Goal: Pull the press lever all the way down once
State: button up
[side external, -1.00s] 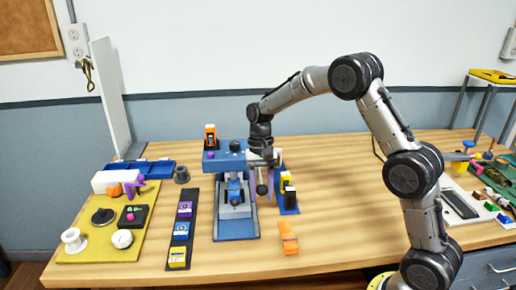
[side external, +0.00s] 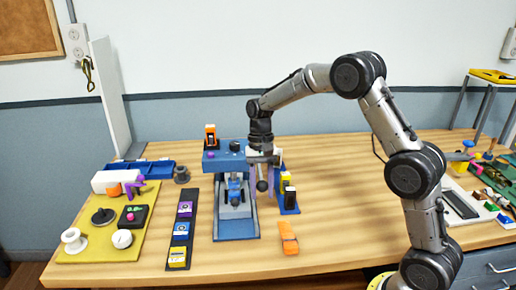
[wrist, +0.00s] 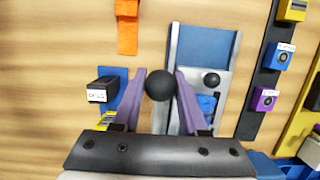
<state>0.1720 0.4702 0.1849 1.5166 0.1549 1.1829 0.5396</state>
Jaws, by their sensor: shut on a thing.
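The blue press (side external: 236,225) stands upright on the table. Its lever ends in a round black knob (side external: 262,186) at the press's right side. My gripper (side external: 263,182) is around this knob, pointing down. In the wrist view, the black knob (wrist: 159,85) sits between the tips of the two purple fingers, which are shut on it. The lever's rod is mostly hidden by my gripper.
A blue stand with yellow and black blocks (side external: 287,190) is close to the right of my gripper. An orange block (side external: 288,238) lies in front. A black strip with labelled blocks (side external: 181,235) lies left of the press.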

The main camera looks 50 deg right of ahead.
jog(key=shift+r, duration=1)
jog(key=shift+a+v, duration=0.2)
jog(key=shift+v, duration=3.65)
jog(key=shift+d, duration=0.15)
jog(key=o, duration=0.9)
jog(key=shift+f, duration=0.1)
jog(key=v, duration=0.7)
